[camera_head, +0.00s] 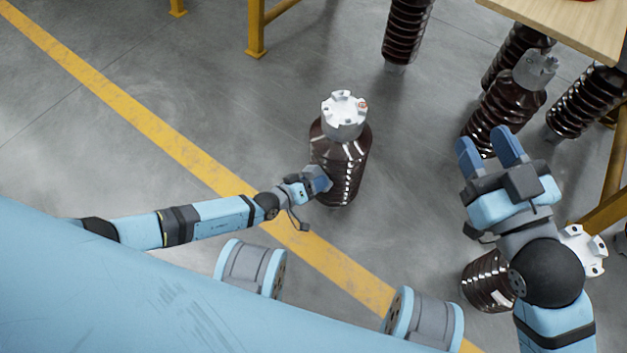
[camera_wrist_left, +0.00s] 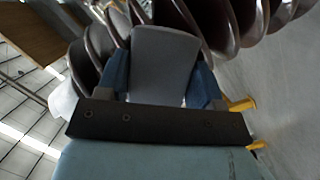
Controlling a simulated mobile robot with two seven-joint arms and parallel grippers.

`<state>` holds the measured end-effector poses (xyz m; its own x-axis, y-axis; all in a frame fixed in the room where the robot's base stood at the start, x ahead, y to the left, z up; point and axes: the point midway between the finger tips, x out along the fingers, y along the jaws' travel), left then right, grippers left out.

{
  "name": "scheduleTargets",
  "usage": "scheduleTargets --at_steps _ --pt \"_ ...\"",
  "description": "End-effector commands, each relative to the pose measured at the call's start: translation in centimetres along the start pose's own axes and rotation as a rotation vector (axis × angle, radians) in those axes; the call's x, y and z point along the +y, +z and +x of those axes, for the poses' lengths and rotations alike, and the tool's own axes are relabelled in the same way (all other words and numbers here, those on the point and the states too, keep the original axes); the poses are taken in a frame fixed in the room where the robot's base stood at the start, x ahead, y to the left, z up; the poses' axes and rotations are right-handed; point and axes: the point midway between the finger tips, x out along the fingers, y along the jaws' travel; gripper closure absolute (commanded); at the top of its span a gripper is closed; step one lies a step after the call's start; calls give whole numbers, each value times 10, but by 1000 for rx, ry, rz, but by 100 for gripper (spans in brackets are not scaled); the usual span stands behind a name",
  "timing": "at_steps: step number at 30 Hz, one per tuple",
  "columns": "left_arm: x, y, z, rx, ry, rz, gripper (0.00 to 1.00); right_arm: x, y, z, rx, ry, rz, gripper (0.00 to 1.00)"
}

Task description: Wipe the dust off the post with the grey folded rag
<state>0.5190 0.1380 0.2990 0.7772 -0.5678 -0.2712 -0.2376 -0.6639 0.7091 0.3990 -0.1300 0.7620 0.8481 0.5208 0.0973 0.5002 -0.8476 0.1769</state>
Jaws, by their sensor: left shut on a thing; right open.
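The post (camera_head: 341,160) is a dark brown, glossy ribbed insulator with a white notched metal cap (camera_head: 344,115). It stands upright on the floor in the middle of the head view. My left gripper (camera_head: 319,181) is at the lower left side of the post. In the left wrist view it is shut on the grey folded rag (camera_wrist_left: 164,62), which is between the blue fingers, close against the post's ribs (camera_wrist_left: 222,22). Whether the rag touches the ribs I cannot tell. Dust is not clearly visible. My right gripper (camera_head: 488,142) is open and empty, well right of the post.
Other ribbed insulators stand at the back (camera_head: 407,30) and right (camera_head: 505,105), and one (camera_head: 487,280) is partly hidden under my right arm. A wooden tabletop (camera_head: 575,22) is at the top right. A yellow floor line (camera_head: 130,103) crosses the grey floor, clear left of the post.

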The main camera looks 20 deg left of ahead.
Motion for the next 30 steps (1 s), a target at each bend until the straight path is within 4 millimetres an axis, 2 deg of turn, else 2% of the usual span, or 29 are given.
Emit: scheduleTargets --at_steps 1,3,8,21,30 --pt "-7 6 3 1 0 0 58 -2 9 -1 0 0 0 57" --pt "-11 10 5 1 0 0 58 -3 15 -1 0 0 0 57" --pt "-16 13 7 2 0 0 58 -4 20 -2 0 0 0 57" --pt "10 -9 -4 2 1 0 58 2 -14 1 0 0 0 57" --pt "16 -15 -7 1 0 0 58 4 -23 2 0 0 0 57"
